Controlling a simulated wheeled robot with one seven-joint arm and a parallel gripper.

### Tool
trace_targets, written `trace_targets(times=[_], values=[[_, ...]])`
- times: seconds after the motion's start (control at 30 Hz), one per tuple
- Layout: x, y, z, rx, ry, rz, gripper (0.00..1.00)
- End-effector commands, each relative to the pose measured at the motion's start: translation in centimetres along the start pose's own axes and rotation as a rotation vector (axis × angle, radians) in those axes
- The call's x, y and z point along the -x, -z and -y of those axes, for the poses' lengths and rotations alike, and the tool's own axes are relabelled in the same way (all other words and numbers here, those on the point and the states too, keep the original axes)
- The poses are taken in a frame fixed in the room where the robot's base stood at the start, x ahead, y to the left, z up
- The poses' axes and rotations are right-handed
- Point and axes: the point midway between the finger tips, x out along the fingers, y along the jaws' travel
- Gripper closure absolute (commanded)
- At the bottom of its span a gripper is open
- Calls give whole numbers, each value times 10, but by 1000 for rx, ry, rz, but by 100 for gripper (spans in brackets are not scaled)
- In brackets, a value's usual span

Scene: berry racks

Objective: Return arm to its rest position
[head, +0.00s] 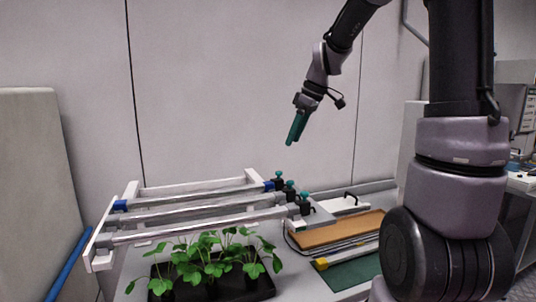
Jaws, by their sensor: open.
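My gripper (295,128) is in the upper middle of the head view, at the end of my bent arm. Its green fingers point down and slightly left. It hangs in the air above the right end of the white rack (170,190), apart from everything. It is seen from the side, so the gap between its fingers is hard to see, and nothing shows in it.
A dark tray (262,287) of leafy green plants stands in front of the rack. Several black fittings with teal knobs (290,186) sit at the rack's right end. A brown board (335,231) and a green mat (350,272) lie to the right. A pale wall stands behind.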

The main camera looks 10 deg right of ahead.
Motion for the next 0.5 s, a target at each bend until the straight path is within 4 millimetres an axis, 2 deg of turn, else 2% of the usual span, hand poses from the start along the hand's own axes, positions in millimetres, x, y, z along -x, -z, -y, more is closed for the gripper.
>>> trace_targets(times=[0.17, 0.3, 0.5], values=[[37, -18, 30, -211, -92, -14, 41], [66, -41, 60, -448, -168, -58, 41], [96, -79, 100, -787, -238, -170, 41]])
